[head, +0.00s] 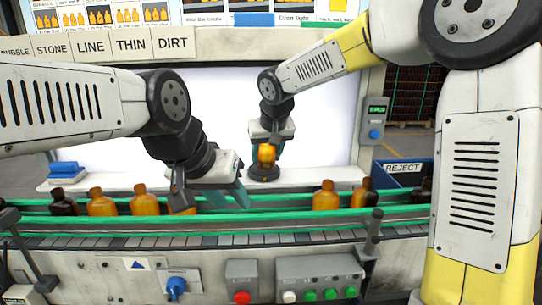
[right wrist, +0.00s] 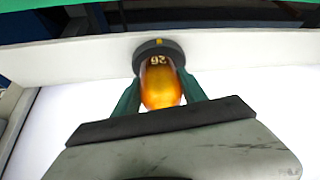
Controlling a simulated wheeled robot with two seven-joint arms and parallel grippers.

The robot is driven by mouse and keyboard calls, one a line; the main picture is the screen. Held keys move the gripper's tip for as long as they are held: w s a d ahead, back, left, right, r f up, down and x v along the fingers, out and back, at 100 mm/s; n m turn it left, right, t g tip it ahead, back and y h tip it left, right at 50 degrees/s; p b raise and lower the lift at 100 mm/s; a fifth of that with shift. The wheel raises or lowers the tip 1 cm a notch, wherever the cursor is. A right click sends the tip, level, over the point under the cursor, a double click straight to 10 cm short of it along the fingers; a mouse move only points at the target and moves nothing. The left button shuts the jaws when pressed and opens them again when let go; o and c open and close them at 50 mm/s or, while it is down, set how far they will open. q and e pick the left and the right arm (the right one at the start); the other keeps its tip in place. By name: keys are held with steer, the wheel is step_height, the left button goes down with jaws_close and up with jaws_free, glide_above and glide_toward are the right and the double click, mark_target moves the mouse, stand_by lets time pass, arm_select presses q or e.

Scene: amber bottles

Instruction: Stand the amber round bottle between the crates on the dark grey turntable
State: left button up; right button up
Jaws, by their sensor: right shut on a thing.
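My right gripper (head: 270,146) is shut on an amber round bottle (head: 266,155), over the dark grey turntable (head: 264,174) on the white ledge. In the right wrist view the amber bottle (right wrist: 160,88) sits between the green fingers (right wrist: 160,98), with pale "26" marking on it. The turntable (right wrist: 150,48) is at the bottle's far end. I cannot tell whether the bottle's base touches it. My left gripper (head: 238,192) hangs low over the conveyor, left of the turntable. Its jaw opening is not clear. No crates show beside the turntable.
Several amber and dark bottles, such as one amber bottle (head: 326,196), stand on the conveyor between green rails (head: 300,200). A blue REJECT bin (head: 400,180) is at the right. Blue items (head: 64,168) lie at the ledge's left end. A bright white panel (head: 330,120) stands behind.

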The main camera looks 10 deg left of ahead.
mark_target(264, 155)
steer(key=w, duration=0.1)
steer(key=w+a, duration=0.1)
steer(key=w, duration=0.1)
steer(key=shift+a+f, duration=0.1)
steer(key=shift+a, duration=0.1)
steer(key=shift+f, duration=0.55)
steer(key=shift+d+f, duration=0.1)
steer(key=shift+f, duration=0.05)
steer(key=shift+f, duration=0.1)
steer(key=o, duration=1.4)
